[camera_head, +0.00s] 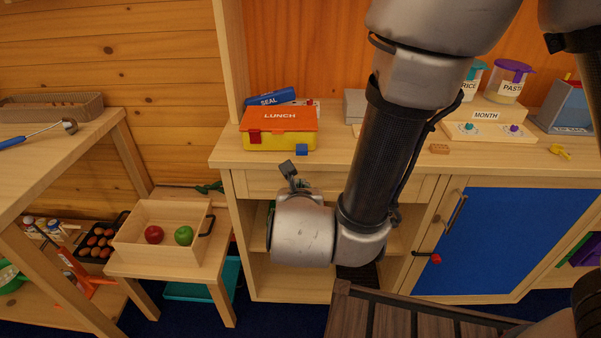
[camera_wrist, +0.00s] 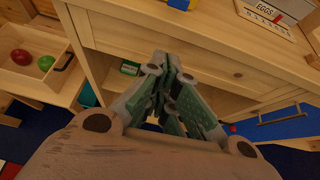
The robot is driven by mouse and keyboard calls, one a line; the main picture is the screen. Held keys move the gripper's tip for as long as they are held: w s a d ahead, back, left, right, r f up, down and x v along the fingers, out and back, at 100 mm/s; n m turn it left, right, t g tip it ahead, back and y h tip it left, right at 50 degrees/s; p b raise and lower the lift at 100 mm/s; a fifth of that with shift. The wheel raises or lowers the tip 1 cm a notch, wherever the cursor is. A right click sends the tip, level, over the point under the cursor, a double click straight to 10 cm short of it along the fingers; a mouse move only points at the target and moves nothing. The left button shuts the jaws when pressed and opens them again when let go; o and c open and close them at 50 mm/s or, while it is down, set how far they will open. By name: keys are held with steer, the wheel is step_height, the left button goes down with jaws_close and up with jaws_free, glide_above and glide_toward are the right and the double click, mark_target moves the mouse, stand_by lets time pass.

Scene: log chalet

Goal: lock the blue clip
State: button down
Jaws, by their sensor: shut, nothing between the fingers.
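The lunch box (camera_head: 280,129), with an orange lid marked LUNCH and a yellow base, sits on the wooden counter. Its blue clip (camera_head: 302,149) is at the front right, low and jutting outward from the base. Its red clip (camera_head: 255,137) is at the front left, upright against lid and base. The lid looks down. My gripper (camera_head: 288,168) is below and in front of the blue clip, apart from it, mostly hidden by my wrist. In the wrist view my gripper (camera_wrist: 166,62) is shut and empty before the drawer front; the blue clip (camera_wrist: 180,4) shows at the top edge.
A blue SEAL box (camera_head: 270,97) lies behind the lunch box. A MONTH board (camera_head: 487,131) and labelled jars (camera_head: 508,82) stand further right. Below the counter edge are a drawer (camera_wrist: 205,62), open shelves and a blue door (camera_head: 510,240). A wooden crate (camera_head: 140,250) with apples stands lower left.

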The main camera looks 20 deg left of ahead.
mark_target(302, 149)
steer(key=w, duration=0.3)
steer(key=w+a+f, duration=0.1)
steer(key=w, duration=0.2)
steer(key=w+a+f, duration=0.1)
steer(key=w, duration=0.1)
steer(key=shift+w+a, duration=0.25)
steer(key=shift+w, duration=0.15)
steer(key=shift+w+r, duration=0.1)
steer(key=shift+r, duration=0.45)
steer(key=shift+r, duration=0.2)
steer(key=shift+g, duration=0.4)
